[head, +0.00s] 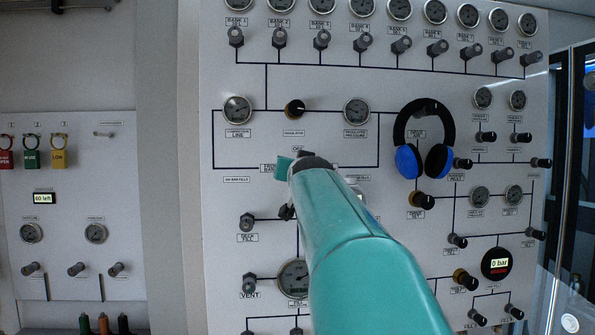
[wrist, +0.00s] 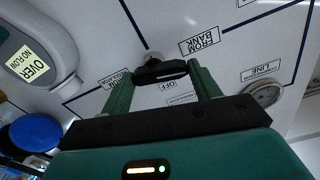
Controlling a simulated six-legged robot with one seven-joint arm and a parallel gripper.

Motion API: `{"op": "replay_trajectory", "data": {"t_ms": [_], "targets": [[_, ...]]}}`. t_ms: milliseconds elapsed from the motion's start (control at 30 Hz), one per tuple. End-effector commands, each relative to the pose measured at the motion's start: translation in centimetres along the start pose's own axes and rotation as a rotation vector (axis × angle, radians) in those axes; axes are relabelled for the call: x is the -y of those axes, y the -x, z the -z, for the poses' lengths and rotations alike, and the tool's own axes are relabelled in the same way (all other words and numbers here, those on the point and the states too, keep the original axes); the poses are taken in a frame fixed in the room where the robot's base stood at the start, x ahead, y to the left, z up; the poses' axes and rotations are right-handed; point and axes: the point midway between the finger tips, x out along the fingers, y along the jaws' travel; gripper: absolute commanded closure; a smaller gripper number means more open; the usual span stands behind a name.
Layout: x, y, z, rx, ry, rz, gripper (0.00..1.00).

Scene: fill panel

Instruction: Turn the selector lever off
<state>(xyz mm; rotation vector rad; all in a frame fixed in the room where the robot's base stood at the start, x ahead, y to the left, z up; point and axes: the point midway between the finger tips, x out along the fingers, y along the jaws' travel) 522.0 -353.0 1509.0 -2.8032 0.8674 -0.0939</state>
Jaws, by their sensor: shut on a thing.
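The selector lever (wrist: 160,74) is a dark bar with a pale line on its face, in the upper middle of the wrist view. It lies roughly crosswise in that picture, between the labels FROM BANK (wrist: 199,43) and OFF (wrist: 169,86). My gripper (wrist: 158,70) is shut on it, with one green finger at each end. In the head view my gripper (head: 297,166) is against the panel just below the OFF label (head: 298,149).
The upright panel (head: 330,88) carries gauges and knobs close around. Blue and black headphones (head: 408,162) hang to the right of my gripper. A grey device with an OVER / NO FLOW display (wrist: 36,61) is at the left of the wrist view.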

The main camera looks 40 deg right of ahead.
Motion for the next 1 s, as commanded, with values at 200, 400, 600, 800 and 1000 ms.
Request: {"op": "replay_trajectory", "data": {"t_ms": [200,400,600,800,1000], "targets": [[-0.01,0.0,0.16,0.0,-0.197,0.0,0.61],[-0.01,0.01,0.3,0.001,-0.387,0.001,0.61],[-0.1,0.01,0.45,0.001,-0.577,0.0,0.61],[-0.18,0.01,0.56,0.001,-0.767,0.0,0.61],[-0.35,0.01,0.66,0.001,-0.957,0.0,0.61]]}}
